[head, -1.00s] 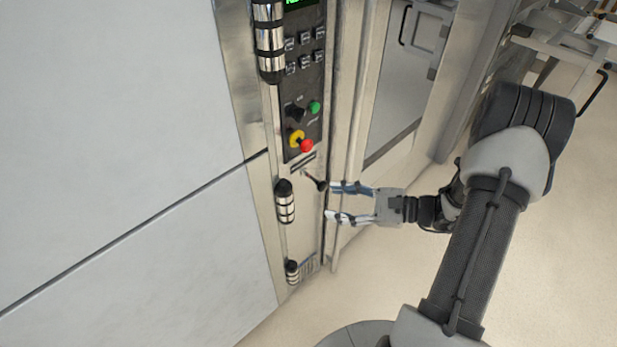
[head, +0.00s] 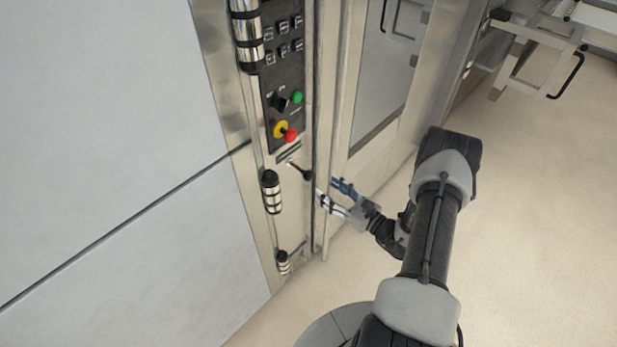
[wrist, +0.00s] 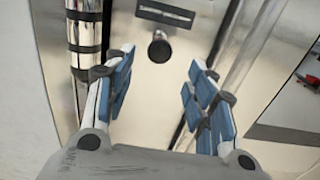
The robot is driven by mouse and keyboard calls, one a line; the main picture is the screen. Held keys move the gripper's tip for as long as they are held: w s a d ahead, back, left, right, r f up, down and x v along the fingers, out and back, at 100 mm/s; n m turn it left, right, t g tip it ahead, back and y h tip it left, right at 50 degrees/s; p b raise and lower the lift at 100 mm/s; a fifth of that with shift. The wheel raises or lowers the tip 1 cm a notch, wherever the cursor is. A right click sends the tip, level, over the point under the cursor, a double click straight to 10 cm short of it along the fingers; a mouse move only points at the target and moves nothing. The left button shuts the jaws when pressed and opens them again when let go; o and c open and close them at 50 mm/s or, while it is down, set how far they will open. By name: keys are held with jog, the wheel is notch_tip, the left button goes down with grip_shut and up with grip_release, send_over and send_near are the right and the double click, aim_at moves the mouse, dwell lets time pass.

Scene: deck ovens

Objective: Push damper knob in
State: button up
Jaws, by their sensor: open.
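The damper knob (head: 306,174) is a black knob on a thin rod. It sticks out of the steel panel below the red button. In the wrist view the damper knob (wrist: 159,49) shows nearly end-on, under a slotted plate, ahead of the gap between the fingers. My gripper (head: 331,193) is open and empty, just below and to the right of the knob in the head view. In the wrist view my gripper (wrist: 158,88) has its blue-padded fingers spread wide. The knob appears apart from both fingers.
A control panel (head: 284,80) with a green button (head: 297,97) and a red button (head: 291,136) is above the knob. Chrome hinge cylinders (head: 271,191) stand left of it. A glass-fronted door (head: 385,75) is at the right. Open floor (head: 530,230) lies to the right.

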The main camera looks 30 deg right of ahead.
aim_at(311, 177)
jog(key=b+x, duration=0.1)
jog(key=x, duration=0.8)
jog(key=shift+w, duration=0.1)
jog(key=shift+c, duration=0.3)
grip_shut()
